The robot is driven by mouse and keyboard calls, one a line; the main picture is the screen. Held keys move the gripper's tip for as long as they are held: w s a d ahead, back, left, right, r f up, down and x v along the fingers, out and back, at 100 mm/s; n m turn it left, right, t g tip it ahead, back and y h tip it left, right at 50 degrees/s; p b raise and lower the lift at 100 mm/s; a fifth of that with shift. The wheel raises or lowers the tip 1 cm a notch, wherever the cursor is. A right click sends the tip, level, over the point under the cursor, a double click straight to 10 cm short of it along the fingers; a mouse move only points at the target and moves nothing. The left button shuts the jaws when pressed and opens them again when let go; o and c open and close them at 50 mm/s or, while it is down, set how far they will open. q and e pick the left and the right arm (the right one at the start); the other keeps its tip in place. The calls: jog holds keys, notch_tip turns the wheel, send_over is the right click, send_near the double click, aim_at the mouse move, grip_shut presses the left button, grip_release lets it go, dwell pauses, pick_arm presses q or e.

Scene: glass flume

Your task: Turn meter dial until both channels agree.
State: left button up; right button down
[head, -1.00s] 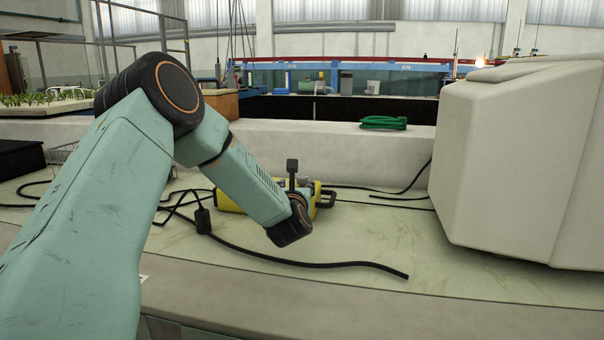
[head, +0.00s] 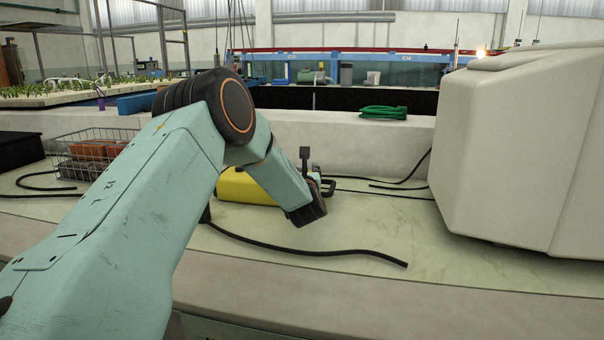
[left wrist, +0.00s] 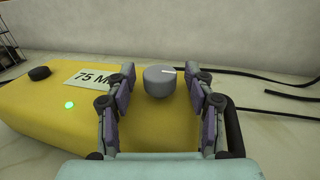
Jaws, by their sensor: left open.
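The yellow meter (left wrist: 50,112) lies on the bench; its label reads "75 M", with the rest hidden by a finger. A lit green light (left wrist: 69,105) and a small black knob (left wrist: 40,73) show on it. The grey dial (left wrist: 159,82) with a white mark stands between the fingers of my left gripper (left wrist: 160,88), which is open, with a gap on both sides. In the head view the meter (head: 245,188) is partly behind my left arm, and the fingers are hidden. My right gripper is not in view.
Black cables (head: 320,251) lie on the bench (head: 370,225) in front of and behind the meter. A wire basket (head: 92,150) with bricks stands at left. A large pale housing (head: 520,150) blocks the right side.

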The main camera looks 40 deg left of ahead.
pick_arm(q)
jog(key=shift+w+a, duration=0.2)
jog(key=shift+c, duration=0.3)
grip_shut()
